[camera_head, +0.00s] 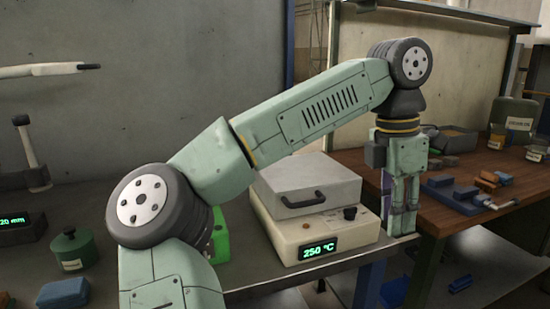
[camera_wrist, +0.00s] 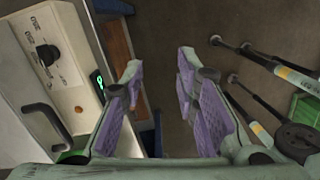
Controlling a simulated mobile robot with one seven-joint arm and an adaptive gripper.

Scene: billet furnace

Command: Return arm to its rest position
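My arm reaches across the bench to the right, with its wrist bent so that my gripper (camera_head: 401,203) points down. The gripper hangs just right of the furnace, at the gap between the grey bench and the wooden bench. In the wrist view my gripper (camera_wrist: 160,62) has its two purple-padded fingers apart, with only floor visible between them. It is open and empty. The cream furnace (camera_head: 283,236) reads 250 °C and has a grey lid (camera_head: 306,181) with a dark handle, which looks down. The furnace also shows at the left in the wrist view (camera_wrist: 65,68).
The grey bench (camera_head: 262,283) carries a green block (camera_head: 221,241), a green lidded pot (camera_head: 72,250), a blue block (camera_head: 63,294) and a hammer-like tool (camera_head: 31,155). The wooden bench (camera_head: 440,225) at right holds a blue vise (camera_head: 452,192) and several small blocks.

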